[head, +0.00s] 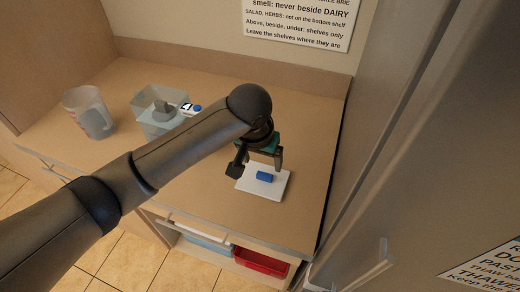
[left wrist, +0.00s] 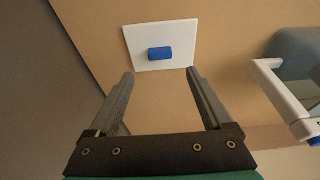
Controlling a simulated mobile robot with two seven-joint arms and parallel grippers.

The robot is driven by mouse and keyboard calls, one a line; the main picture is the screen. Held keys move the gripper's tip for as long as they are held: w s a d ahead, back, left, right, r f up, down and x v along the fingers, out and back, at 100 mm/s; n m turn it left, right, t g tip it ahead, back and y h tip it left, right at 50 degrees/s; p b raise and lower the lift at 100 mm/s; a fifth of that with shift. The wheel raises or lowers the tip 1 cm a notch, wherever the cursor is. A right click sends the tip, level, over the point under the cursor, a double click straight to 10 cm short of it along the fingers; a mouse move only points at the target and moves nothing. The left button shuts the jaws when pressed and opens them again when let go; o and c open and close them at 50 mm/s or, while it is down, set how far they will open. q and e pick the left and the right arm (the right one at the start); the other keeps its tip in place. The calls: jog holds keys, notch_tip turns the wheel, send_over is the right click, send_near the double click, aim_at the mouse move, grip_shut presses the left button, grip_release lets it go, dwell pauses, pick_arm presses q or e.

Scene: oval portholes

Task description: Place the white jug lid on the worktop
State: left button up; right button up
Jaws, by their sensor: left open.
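A flat white square piece with a blue knob, which looks like the white jug lid (head: 280,190), lies flat on the worktop (head: 215,198) near its front right. The lid also shows in the left wrist view (left wrist: 181,35), just beyond my fingertips. My left gripper (head: 258,170) is open and empty, above and beside the lid's far edge. In the left wrist view the two fingers of the left gripper (left wrist: 160,75) are wide apart with bare worktop between them. My right gripper is not in view.
A clear measuring jug (head: 89,113) and a clear container (head: 147,101) with a grey item stand at the left back. A white and blue part (head: 191,108) is beside the container, partly behind my arm. A red bin (head: 262,262) sits below. A tall grey cabinet (head: 420,150) bounds the right.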

pick_arm(q)
jog(key=shift+v, duration=1.8)
jog(key=shift+a, duration=0.1)
